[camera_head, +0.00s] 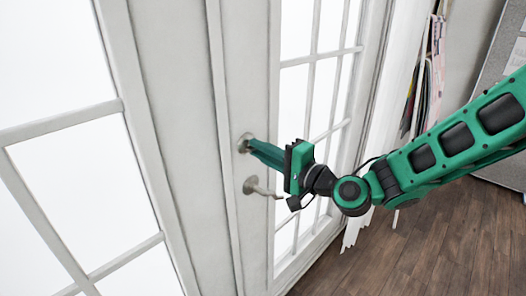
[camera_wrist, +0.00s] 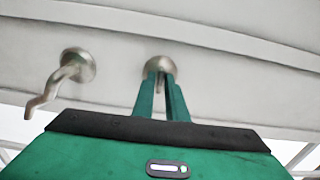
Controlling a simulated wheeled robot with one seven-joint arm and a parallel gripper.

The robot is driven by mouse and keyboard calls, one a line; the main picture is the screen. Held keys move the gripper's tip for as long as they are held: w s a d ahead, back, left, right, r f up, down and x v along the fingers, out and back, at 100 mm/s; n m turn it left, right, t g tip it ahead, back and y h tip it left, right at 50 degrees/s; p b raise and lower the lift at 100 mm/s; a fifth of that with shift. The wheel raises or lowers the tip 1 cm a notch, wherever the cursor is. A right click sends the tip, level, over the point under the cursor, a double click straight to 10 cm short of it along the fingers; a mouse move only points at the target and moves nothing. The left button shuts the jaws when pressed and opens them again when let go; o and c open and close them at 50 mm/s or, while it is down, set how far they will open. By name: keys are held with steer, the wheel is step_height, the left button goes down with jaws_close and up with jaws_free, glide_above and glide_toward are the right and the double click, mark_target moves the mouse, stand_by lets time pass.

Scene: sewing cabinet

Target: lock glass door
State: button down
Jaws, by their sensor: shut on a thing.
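The white glass door (camera_head: 256,90) has glass panes and stands upright in front of me. A round metal lock (camera_head: 244,143) sits on its frame, above a curved metal handle (camera_head: 262,188). My gripper (camera_head: 256,149) reaches to the lock with its green fingers shut on it. In the wrist view the lock (camera_wrist: 160,64) shows at the tips of my gripper (camera_wrist: 160,82), with its small knob between the fingers and partly hidden. The handle (camera_wrist: 62,78) is beside it on the left in that view, apart from my fingers.
A second glass door panel (camera_head: 112,110) stands to the left. A white curtain (camera_head: 395,90) and hanging coloured items (camera_head: 424,85) are to the right. A grey partition (camera_head: 495,75) stands at the far right. The wooden floor (camera_head: 440,240) is clear at lower right.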

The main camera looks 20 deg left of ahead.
steer(key=shift+f, duration=0.15)
steer(key=n, duration=1.7)
steer(key=shift+d+f+n, duration=0.1)
steer(key=shift+d+n, duration=0.05)
steer(key=shift+n, duration=0.15)
stand_by(0.4)
steer(key=c, duration=1.9)
jaws_free()
steer(key=v, duration=1)
steer(key=shift+d, duration=0.3)
